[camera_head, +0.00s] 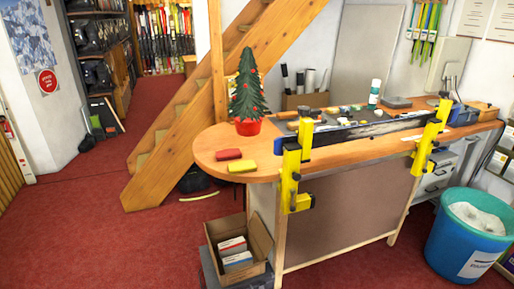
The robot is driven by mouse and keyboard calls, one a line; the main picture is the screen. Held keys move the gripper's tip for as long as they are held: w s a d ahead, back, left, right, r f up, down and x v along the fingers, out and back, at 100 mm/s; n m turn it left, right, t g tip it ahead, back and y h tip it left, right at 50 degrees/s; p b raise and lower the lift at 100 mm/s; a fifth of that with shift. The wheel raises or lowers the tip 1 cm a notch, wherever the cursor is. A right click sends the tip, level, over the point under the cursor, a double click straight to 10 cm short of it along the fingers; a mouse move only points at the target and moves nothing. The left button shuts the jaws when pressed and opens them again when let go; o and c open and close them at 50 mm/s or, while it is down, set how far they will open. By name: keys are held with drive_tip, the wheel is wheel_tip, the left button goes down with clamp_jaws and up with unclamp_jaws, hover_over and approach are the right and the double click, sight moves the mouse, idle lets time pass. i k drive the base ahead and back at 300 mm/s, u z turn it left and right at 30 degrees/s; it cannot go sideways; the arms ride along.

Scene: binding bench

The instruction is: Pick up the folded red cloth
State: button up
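A small flat red item (228,154), which looks like the folded red cloth, lies on the left rounded end of the wooden bench top (208,160). A similar yellow folded item (242,166) lies just in front of it and slightly right, close beside it. Both are small in view, so their material is hard to tell. My gripper is not in view.
A small decorated tree in a red pot (248,105) stands behind the red item. Yellow clamps (290,175) rise at the bench's front edge to the right. Red carpet at left is clear.

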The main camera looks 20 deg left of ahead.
sight(225, 155)
drive_tip(key=k, duration=0.6)
drive_tip(key=u, duration=0.35)
drive_tip(key=i, duration=0.85)
drive_tip(key=u, duration=0.65)
drive_tip(key=i, duration=0.7)
drive_tip(key=u, duration=0.9)
drive_tip(key=i, duration=0.5)
drive_tip(key=u, duration=0.7)
drive_tip(key=i, duration=0.5)
drive_tip(key=u, duration=0.35)
